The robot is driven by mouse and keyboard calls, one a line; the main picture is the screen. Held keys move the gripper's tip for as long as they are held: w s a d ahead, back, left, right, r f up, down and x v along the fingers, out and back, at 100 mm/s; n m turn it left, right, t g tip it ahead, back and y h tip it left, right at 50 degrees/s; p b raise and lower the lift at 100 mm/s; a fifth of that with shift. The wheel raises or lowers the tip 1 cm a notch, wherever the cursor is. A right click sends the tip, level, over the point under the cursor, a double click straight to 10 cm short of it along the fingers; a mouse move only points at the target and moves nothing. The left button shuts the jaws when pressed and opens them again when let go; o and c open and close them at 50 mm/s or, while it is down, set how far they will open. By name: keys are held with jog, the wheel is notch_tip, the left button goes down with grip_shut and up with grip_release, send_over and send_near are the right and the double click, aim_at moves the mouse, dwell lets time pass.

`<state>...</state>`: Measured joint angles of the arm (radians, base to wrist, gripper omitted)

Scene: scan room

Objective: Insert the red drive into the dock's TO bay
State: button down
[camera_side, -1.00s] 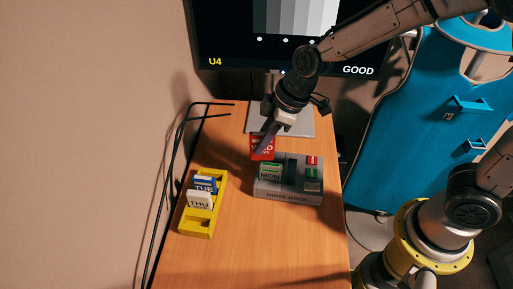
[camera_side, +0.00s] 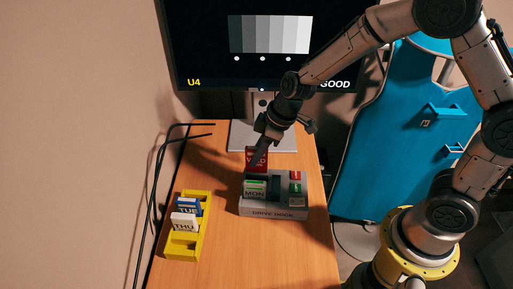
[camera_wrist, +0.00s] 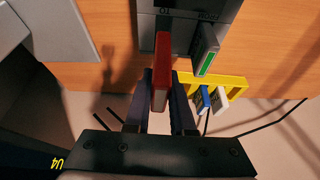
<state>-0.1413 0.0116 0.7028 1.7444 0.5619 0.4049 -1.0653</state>
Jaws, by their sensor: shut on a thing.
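My gripper (camera_wrist: 162,88) is shut on the red drive (camera_wrist: 162,62), with one finger on each side of it. In the side view, the red drive (camera_side: 257,158) hangs at the back edge of the dock, looking nearly upright. The grey drive dock (camera_side: 262,212) stands on the desk. A green-edged drive marked MON (camera_side: 255,189) stands in its left bay; a dark open slot (camera_side: 274,188) is right of it. In the wrist view, the red drive overlaps the dock (camera_wrist: 185,35) below a small label. I cannot tell whether it touches the dock.
A yellow rack (camera_side: 183,246) at the left holds a blue TUE drive (camera_side: 188,206) and a white THU drive (camera_side: 184,224). Red and green blocks (camera_side: 295,182) sit on the dock's right side. The monitor (camera_side: 210,60) stands behind. The front of the desk (camera_side: 250,255) is clear.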

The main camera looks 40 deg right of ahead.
aim_at(257, 169)
jog(key=shift+f, duration=1.9)
jog(key=shift+f, duration=1.05)
jog(key=c, duration=0.5)
grip_release()
jog(key=shift+r, duration=0.1)
jog(key=shift+r, duration=3.4)
